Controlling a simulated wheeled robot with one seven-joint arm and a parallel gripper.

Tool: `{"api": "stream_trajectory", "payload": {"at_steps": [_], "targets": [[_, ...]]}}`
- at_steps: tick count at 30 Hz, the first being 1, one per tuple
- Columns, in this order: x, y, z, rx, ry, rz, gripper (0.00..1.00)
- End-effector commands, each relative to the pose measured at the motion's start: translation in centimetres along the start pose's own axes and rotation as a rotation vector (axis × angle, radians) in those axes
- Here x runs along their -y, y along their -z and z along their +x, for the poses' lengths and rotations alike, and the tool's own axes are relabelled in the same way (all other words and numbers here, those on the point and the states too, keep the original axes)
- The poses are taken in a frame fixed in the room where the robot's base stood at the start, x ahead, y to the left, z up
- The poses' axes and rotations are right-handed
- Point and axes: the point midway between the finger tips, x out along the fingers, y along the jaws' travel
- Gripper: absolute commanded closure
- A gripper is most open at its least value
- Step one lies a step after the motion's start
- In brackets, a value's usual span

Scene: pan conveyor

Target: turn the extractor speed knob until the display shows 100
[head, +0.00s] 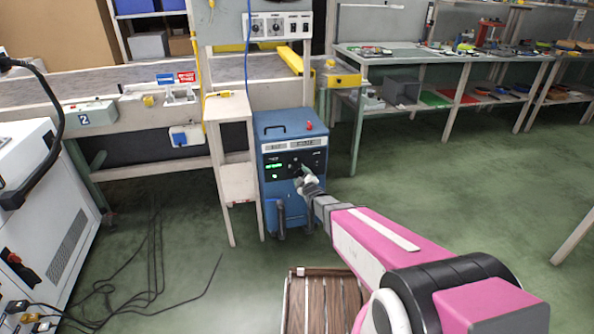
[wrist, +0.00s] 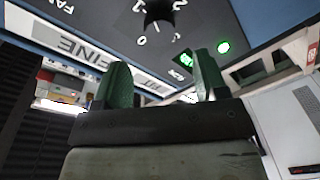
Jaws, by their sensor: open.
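The blue extractor unit (head: 286,134) stands on the floor, its dark front panel facing me. In the wrist view a black round knob (wrist: 158,12) with a printed number scale around it is at the top edge, partly cut off. Green lit digits (wrist: 185,58) of the display show below it, partly behind a finger and too small to read; the display also shows in the head view (head: 273,167). My gripper (head: 308,182) is in front of the panel. In the wrist view its two green fingers (wrist: 163,80) are apart with nothing between them, below the knob.
A round green light (wrist: 223,46) is lit on the panel. A narrow cream stand (head: 232,108) is close on the unit's left. A wooden slatted platform (head: 325,303) lies on the floor in front. Cables (head: 150,270) lie at the left. The floor to the right is open.

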Motion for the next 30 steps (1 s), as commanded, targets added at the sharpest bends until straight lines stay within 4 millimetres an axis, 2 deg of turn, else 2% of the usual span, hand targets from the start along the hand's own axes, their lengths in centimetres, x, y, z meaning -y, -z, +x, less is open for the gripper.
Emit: {"api": "stream_trajectory", "payload": {"at_steps": [1,3,9,13,20,21,25,26,30], "targets": [[0.1,-0.1,1.3,-0.001,-0.001,0.000,0.34],[0.2,-0.1,2.6,-0.001,0.000,0.000,0.34],[0.1,-0.1,5.6,0.000,0.000,0.001,0.34],[0.1,0.0,6.3,0.000,0.000,0.001,0.34],[0.0,0.0,6.3,0.001,0.000,0.001,0.34],[0.0,0.0,6.3,0.001,0.000,0.001,0.37],[0.0,0.0,6.3,0.001,0.001,0.001,0.79],[0.0,0.0,6.3,0.001,0.001,0.001,0.83],[0.0,0.0,6.3,0.001,0.001,0.003,0.83]]}}
